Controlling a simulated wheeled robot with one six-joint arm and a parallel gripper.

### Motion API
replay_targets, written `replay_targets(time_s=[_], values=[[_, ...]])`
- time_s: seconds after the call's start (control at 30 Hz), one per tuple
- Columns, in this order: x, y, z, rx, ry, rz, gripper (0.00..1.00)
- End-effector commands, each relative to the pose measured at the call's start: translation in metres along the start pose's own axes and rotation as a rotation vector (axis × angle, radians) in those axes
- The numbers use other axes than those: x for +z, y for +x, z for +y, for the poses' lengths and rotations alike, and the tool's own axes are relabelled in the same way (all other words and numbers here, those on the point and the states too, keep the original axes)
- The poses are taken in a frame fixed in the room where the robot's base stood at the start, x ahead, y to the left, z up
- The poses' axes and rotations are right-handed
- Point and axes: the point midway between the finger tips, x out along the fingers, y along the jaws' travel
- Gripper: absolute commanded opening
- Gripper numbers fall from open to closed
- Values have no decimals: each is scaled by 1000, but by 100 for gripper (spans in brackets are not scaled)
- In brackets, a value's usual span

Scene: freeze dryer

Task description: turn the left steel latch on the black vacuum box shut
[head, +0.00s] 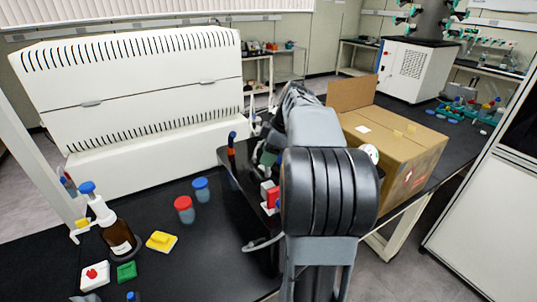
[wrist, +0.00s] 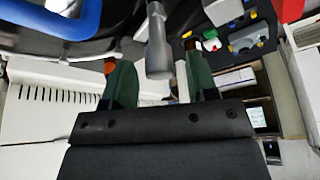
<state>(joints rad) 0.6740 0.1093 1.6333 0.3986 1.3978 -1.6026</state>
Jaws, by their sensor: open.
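The black vacuum box (head: 234,168) stands on the dark bench in the head view, largely hidden behind my arm. In the wrist view my gripper (wrist: 158,64) is open, with one green finger on each side of a grey steel latch (wrist: 157,45). The latch's rounded end hangs between the fingers, with gaps visible on both sides. I cannot tell for sure that it is the left latch. In the head view my arm covers the latches and most of my gripper.
A blue-topped part with an orange-red section (head: 232,143) stands at the box's left edge. Red-lidded (head: 184,209) and blue-lidded (head: 201,190) jars, a brown bottle (head: 118,237) and a yellow item (head: 161,241) sit left. An open cardboard box (head: 390,150) is on the right.

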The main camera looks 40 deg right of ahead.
Motion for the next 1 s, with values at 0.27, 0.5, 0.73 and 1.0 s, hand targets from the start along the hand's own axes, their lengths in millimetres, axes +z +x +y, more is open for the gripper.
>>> replay_targets(time_s=[0.27,0.5,0.73,1.0], values=[[0,6,0,0,0,0,53],[0,6,0,0,0,0,45],[0,6,0,0,0,0,23],[1,5,1,1,1,0,4]])
